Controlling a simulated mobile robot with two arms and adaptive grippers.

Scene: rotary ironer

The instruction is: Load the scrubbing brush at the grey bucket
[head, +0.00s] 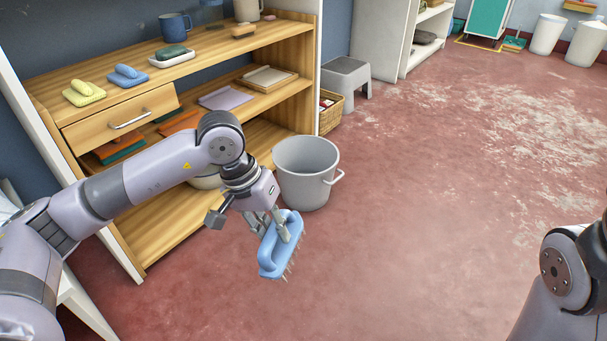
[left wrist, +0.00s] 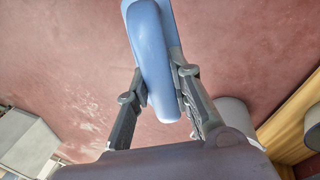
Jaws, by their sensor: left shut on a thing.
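A blue scrubbing brush (head: 279,246) with pale bristles is held by its handle in my left gripper (head: 281,225). The brush hangs tilted above the red floor, in front of the grey bucket (head: 306,176) and apart from it in the head view. The bucket stands upright on the floor beside the shelf, its handle at the right. In the left wrist view the brush handle (left wrist: 153,60) sits between the two fingers, and part of the bucket (left wrist: 236,115) shows behind the right finger. My right gripper is out of view.
A wooden shelf unit (head: 290,48) stands at the left, with sponges, a mug and trays on it. A grey step stool (head: 347,74) and a wicker basket (head: 330,112) stand behind the bucket. The red floor (head: 450,180) at the right is clear.

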